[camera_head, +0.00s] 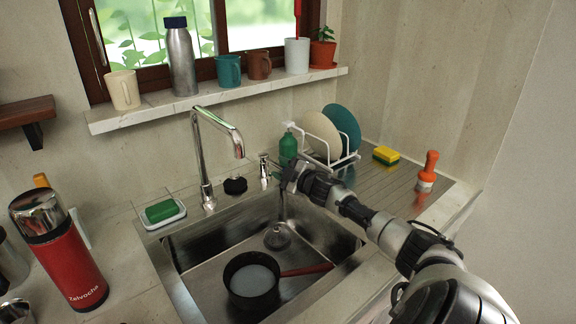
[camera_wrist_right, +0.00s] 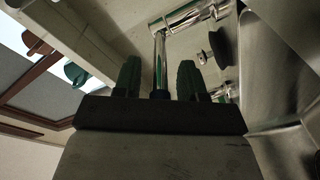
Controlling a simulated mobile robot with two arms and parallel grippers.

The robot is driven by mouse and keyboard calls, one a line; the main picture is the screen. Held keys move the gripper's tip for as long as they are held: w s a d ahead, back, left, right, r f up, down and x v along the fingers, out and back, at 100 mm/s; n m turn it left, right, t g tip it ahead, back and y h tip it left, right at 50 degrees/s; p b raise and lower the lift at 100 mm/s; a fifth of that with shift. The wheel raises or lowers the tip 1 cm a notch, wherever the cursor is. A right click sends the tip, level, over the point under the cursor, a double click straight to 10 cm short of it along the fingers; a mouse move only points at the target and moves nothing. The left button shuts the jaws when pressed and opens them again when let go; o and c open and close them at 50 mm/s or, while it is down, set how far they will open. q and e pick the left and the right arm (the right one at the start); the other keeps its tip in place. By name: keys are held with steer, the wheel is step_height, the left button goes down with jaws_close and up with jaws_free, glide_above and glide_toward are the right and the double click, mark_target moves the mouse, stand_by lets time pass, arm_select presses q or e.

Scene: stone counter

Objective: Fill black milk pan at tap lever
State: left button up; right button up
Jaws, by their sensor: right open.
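The black milk pan (camera_head: 252,293) sits upright in the sink, its red handle pointing right. Its inside looks pale grey; I cannot tell whether that is water. The chrome tap spout (camera_head: 218,128) arches over the sink, and I cannot make out a stream from it. The tap lever (camera_head: 264,168) stands behind the sink, right of the spout. My right gripper (camera_head: 278,173) is just right of the lever, open. In the right wrist view its two dark green fingers (camera_wrist_right: 159,78) are apart; chrome tubing shows between them, perhaps only behind. My left gripper is not in view.
Behind my right gripper stand a green soap bottle (camera_head: 288,146) and a dish rack with plates (camera_head: 345,160). A soap dish (camera_head: 165,220) lies left of the tap, a black knob (camera_head: 235,186) beside the spout base. A red flask (camera_head: 70,262) stands front left.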

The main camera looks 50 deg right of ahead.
steer(key=shift+s+f, duration=0.15)
steer(key=shift+s, duration=0.45)
steer(key=s, duration=0.9)
steer(key=shift+s+a, duration=0.3)
steer(key=shift+r, duration=0.2)
